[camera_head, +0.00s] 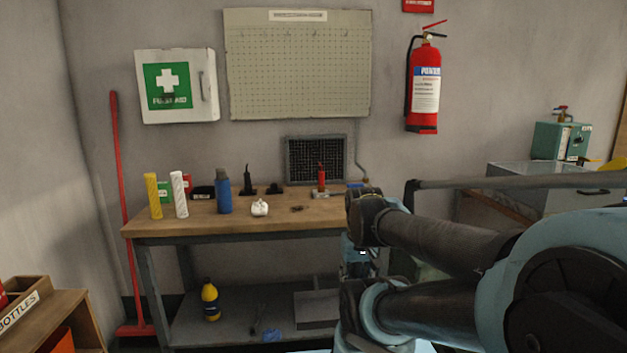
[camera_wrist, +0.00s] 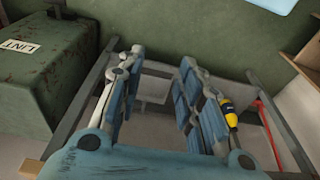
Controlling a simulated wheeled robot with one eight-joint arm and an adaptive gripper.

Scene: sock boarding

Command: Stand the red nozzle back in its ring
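A small red upright piece, seemingly the red nozzle (camera_head: 321,178), is at the right part of the wooden workbench (camera_head: 225,222) in the head view. A grey piece (camera_head: 321,194) lies at its foot; I cannot tell whether this is a ring or whether the nozzle sits in it. Two black pieces (camera_head: 247,180) stand further left along the bench back. My gripper (camera_wrist: 160,62) is open and empty in the wrist view, its blue-padded fingers apart. It points toward the bench frame and lower shelf, away from the red piece. The nozzle is not in the wrist view.
A yellow bottle (camera_head: 210,300) is on the lower shelf. A green bin labelled LINT (camera_wrist: 45,70) is at left in the wrist view.

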